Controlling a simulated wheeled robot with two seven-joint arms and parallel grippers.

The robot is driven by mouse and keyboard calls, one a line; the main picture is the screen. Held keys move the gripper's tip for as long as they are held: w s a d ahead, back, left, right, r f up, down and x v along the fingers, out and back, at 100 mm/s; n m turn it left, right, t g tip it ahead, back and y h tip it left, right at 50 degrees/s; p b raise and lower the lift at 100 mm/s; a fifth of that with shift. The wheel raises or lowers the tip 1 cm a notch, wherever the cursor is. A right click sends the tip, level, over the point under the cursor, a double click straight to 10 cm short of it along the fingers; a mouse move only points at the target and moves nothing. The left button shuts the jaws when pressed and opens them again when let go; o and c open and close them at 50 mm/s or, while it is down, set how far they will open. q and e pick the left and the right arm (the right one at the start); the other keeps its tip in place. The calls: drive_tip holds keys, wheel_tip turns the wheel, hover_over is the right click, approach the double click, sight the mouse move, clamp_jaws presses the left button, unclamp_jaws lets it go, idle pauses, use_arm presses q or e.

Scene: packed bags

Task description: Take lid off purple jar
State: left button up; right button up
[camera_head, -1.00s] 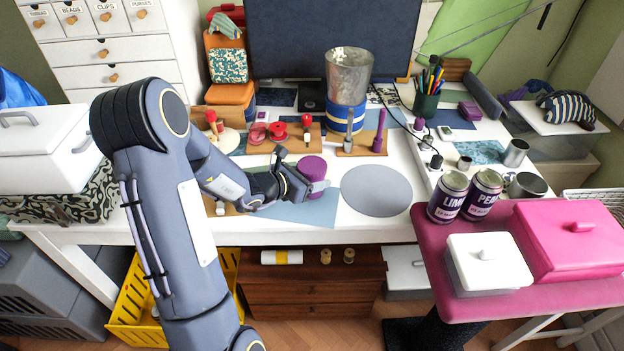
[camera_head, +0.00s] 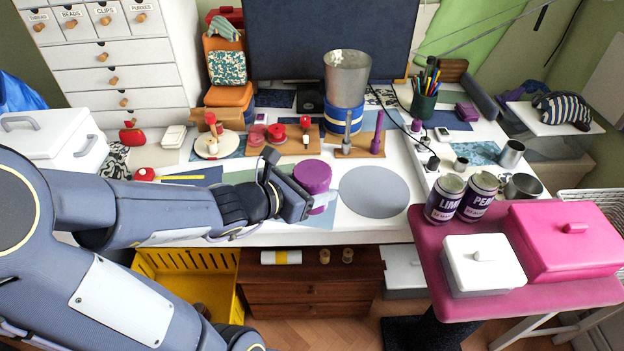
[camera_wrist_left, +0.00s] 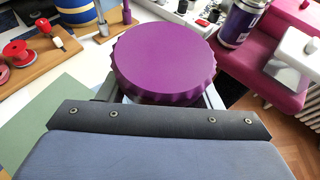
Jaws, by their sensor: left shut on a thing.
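The purple lid (camera_head: 312,175) is round with a ridged rim, near the front of the white table. It also shows in the left wrist view (camera_wrist_left: 164,60), with parts of the finger pads low at its sides. My left gripper (camera_head: 296,192) reaches in from the left and is shut on the lid. A pale, see-through patch shows just under the lid's right side; I cannot tell whether it is the jar. The jar body is mostly hidden, and I cannot tell whether the lid touches it. My right gripper is out of view.
A grey round mat (camera_head: 374,192) lies bare to the right of the lid. Wooden stands with red spools (camera_head: 304,122) and a metal cup on a blue roll (camera_head: 346,80) stand behind. Two labelled cans (camera_head: 445,198) and a pink box (camera_head: 570,235) sit on the pink stool at right.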

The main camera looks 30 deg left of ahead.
use_arm(q)
drive_tip(key=o, duration=0.6)
drive_tip(key=c, duration=1)
drive_tip(key=shift+o, duration=0.2)
